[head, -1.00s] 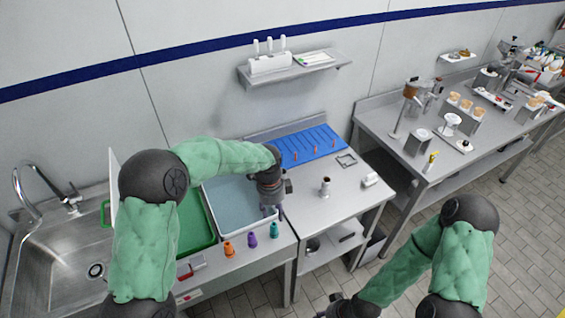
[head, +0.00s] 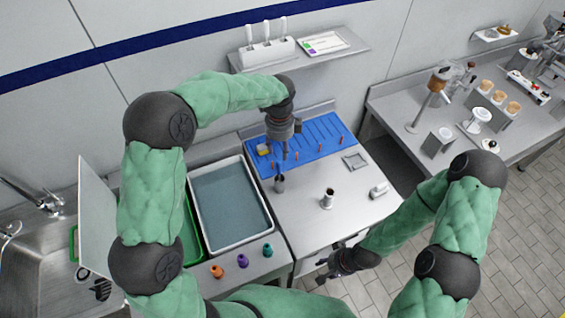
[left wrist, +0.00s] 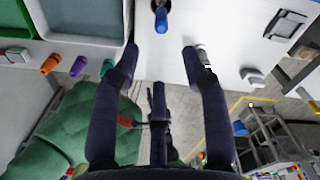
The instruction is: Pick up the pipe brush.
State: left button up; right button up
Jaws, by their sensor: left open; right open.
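No brush is plain to make out; I cannot tell its bristles. A small upright piece (head: 280,184) stands on the steel counter below my left gripper (head: 284,157). In the left wrist view a blue-ended piece (left wrist: 161,18), probably the same one, lies at the top, between and beyond the open fingertips of my left gripper (left wrist: 158,52). My left gripper is open and empty above the counter. My right gripper (head: 340,265) is low before the counter's front, open.
A white-rimmed basin (head: 264,205) lies left of the upright pieces, with orange (head: 216,271), purple (head: 242,261) and teal (head: 267,250) bottles in front. A blue mat (head: 325,130) with orange pegs lies behind. A shelf (head: 350,50) hangs above.

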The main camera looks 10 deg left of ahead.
aim_at(279, 161)
pick_arm(q)
jog(key=shift+w+f, duration=0.15)
jog(key=shift+f, duration=2.5)
jog(key=shift+w+a+f, duration=0.15)
jog(key=shift+f, duration=1.2)
jog(key=shift+w+a+f, duration=0.1)
jog(key=shift+w+f, duration=0.05)
jog(key=shift+f, duration=1.15)
grip_shut()
